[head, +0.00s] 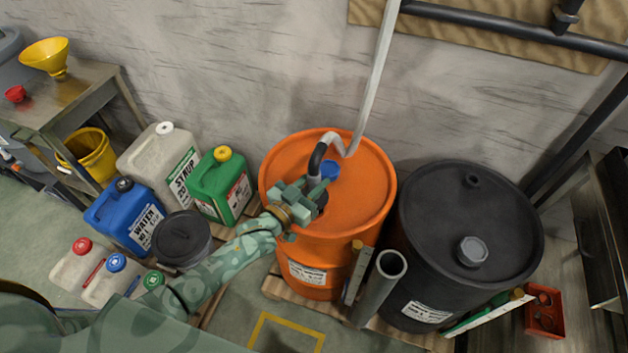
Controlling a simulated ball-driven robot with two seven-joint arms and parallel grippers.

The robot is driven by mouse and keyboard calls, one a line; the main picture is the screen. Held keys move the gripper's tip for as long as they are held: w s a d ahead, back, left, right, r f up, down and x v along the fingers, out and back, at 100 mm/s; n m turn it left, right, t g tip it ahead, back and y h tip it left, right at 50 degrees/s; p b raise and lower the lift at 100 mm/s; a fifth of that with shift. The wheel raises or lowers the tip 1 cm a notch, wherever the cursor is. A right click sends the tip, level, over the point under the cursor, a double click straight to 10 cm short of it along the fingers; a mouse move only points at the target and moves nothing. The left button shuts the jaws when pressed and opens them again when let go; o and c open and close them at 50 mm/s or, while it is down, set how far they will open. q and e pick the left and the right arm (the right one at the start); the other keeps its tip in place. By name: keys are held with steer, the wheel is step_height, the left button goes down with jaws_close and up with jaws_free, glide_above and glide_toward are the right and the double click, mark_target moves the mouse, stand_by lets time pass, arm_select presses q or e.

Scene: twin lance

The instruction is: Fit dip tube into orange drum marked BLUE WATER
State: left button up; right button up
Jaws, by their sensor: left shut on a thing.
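The orange drum (360,205) stands upright at the centre, with a white label (307,273) too small to read. My left gripper (318,190) is over the left part of its lid, shut on the dip tube. The dip tube's black bent top (317,158) rises above the gripper and joins a pale grey hose (376,75). A blue round part (330,169) shows just beside the tube. The gripper hides the tube's lower part and the lid below it, so I cannot tell whether the tube is in an opening. My right gripper is not in view.
A black drum (470,220) stands close on the right. An open grey pipe (382,285) stands upright before the drums. Green (222,185), blue (125,215) and white (158,155) jerrycans crowd the left. A metal table (75,110) bears a yellow funnel (46,55).

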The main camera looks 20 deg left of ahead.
arm_select(q)
steer(key=shift+f+b, duration=1.5)
steer(key=shift+f, duration=0.45)
steer(key=o, duration=1.1)
steer(key=shift+o, duration=0.2)
steer(key=p+v, duration=0.3)
steer(key=v, duration=1.3)
steer(key=shift+s, duration=0.2)
